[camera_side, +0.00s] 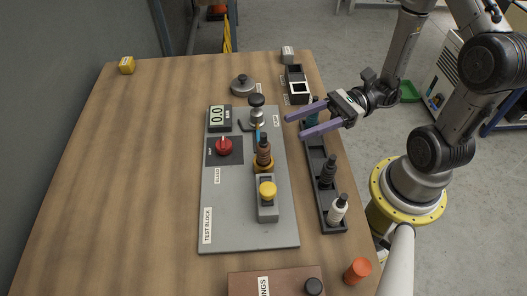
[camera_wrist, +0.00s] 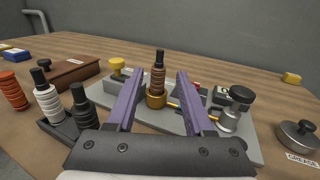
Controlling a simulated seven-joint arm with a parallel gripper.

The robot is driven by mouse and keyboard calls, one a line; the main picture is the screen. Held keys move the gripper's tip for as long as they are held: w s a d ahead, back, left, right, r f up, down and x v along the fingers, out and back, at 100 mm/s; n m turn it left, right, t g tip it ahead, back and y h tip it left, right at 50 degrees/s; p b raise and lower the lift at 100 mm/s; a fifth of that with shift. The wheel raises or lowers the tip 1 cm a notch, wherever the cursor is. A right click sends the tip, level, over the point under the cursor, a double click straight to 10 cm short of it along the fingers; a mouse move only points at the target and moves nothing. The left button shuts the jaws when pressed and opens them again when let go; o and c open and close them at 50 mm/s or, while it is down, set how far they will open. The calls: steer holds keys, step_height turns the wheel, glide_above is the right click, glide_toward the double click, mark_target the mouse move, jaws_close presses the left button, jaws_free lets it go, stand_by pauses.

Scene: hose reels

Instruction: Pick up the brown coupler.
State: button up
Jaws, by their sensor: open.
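The brown coupler (camera_side: 264,152) with a dark tip stands upright on a brass fitting (camera_side: 263,166) on the grey test block (camera_side: 230,238). In the wrist view the brown coupler (camera_wrist: 158,75) shows between and beyond the two purple fingers, above the brass fitting (camera_wrist: 156,98). My gripper (camera_side: 296,125) is open and empty, to the right of and apart from the coupler in the side view. It also shows in the wrist view (camera_wrist: 158,82), fingers spread.
The block carries a yellow button (camera_side: 267,190), red knob (camera_side: 224,146), gauge (camera_side: 219,118) and black-knobbed valve (camera_side: 257,101). A dark rack (camera_side: 325,189) holds a white coupler (camera_side: 338,209) and a black one (camera_side: 328,168). The table's left side is clear.

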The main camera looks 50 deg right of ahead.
mark_target(264, 152)
steer(key=x, duration=1.2)
steer(key=shift+a, duration=0.15)
steer(key=shift+r, duration=0.1)
steer(key=shift+c, duration=0.3)
jaws_close()
stand_by(1.1)
